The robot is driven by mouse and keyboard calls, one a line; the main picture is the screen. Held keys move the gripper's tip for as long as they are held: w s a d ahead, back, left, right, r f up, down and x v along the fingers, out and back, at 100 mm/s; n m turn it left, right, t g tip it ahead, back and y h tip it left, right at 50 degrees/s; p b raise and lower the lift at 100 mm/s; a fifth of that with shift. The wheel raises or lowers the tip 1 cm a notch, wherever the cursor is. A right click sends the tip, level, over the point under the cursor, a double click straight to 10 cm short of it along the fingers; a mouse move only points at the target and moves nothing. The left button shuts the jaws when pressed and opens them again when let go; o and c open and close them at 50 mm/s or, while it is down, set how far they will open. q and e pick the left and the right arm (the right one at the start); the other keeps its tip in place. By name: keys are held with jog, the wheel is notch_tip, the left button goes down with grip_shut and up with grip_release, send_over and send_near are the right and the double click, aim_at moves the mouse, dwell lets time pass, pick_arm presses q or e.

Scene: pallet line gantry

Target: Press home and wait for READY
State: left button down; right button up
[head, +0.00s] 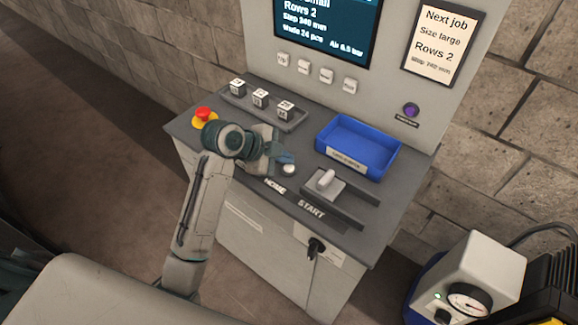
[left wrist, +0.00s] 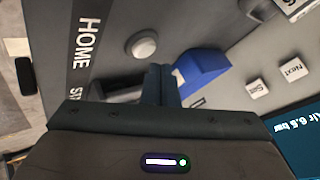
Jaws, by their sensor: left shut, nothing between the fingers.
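The white round button (head: 289,169) beside the HOME label (head: 275,186) sits on the grey console top. It also shows in the left wrist view (left wrist: 141,45), with the HOME label to its left. My left gripper (head: 286,158) is shut and empty over the console, just behind the button in the head view. In the left wrist view its closed fingertips (left wrist: 161,70) are below and right of the button and look apart from it. The screen (head: 327,25) shows rows, step, a waiting count and air pressure; its top is cut off. My right gripper is not in view.
A red stop button (head: 204,115) is at the console's left corner. A tray with three cubes (head: 260,99) lies behind my wrist. A job card (head: 444,42) is beside the screen.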

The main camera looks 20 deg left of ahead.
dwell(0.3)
pick_arm(q)
jog(key=shift+f, duration=0.15)
dwell(0.4)
jog(key=shift+f, duration=0.3)
jog(key=shift+f, duration=0.45)
dwell(0.6)
jog(key=shift+r, duration=0.1)
jog(key=shift+r+p, duration=0.65)
jog(key=shift+r, duration=0.15)
